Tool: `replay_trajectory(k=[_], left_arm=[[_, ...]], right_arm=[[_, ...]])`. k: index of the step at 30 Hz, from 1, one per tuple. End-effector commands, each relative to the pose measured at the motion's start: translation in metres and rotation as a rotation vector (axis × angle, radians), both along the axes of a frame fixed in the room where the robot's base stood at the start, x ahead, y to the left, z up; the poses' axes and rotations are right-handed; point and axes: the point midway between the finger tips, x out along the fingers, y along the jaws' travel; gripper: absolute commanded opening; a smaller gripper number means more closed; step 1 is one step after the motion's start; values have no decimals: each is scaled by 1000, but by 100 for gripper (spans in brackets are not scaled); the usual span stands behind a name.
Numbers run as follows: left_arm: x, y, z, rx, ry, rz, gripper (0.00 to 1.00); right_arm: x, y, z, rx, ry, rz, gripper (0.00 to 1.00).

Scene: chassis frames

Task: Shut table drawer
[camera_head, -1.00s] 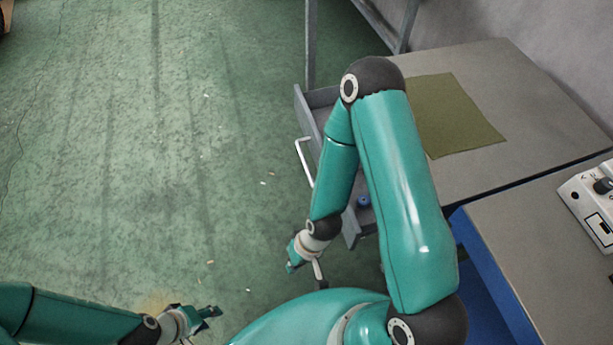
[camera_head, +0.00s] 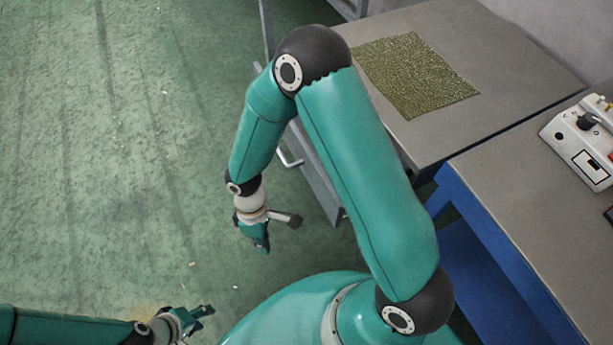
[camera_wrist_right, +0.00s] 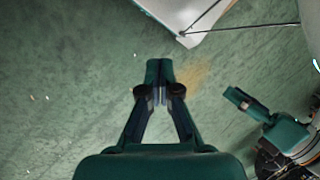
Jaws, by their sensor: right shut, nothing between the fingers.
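The grey table drawer (camera_head: 325,195) shows in the head view as a front panel, left of and below the tabletop edge. My right upper arm covers most of it, so its inside and how far it stands out are hidden. Its pale bar handle (camera_head: 290,163) shows just right of my right forearm. My right gripper (camera_head: 264,246) is shut and empty, in the air left of and nearer than the drawer front. It points down in the right wrist view (camera_wrist_right: 160,78), touching nothing. My left gripper (camera_head: 203,313) is low at the left, away from the drawer; its jaw opening is unclear.
The grey table (camera_head: 500,55) bears an olive mat (camera_head: 415,75). A blue-framed bench (camera_head: 480,215) with a control box (camera_head: 590,140) adjoins it. Green floor on the left is open. A pale panel (camera_wrist_right: 185,12) with a thin bar shows in the wrist view.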

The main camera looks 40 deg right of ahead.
Motion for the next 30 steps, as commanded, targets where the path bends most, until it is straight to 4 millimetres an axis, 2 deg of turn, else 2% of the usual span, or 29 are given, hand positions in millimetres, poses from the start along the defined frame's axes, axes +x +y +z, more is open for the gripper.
replay_trajectory(k=[1,5,7,12,15,17,22,30], left_arm=[[0,0,-24,0,0,0,40],[0,0,-50,0,0,0,40],[0,0,-61,0,0,0,40],[0,0,-80,0,0,0,40],[0,0,-85,0,0,0,40],[0,0,-87,0,0,0,40],[0,0,-89,0,-1,0,40],[0,0,-98,0,0,0,40]], right_arm=[[14,-5,-5,-55,-5,135,0],[43,-31,24,-246,18,426,0],[58,-43,46,-358,32,538,0],[83,-63,103,-586,66,683,0],[88,-68,127,-664,84,714,0],[90,-71,135,-694,92,721,0],[88,-80,136,-718,101,726,0],[79,-112,101,-714,106,724,0]])
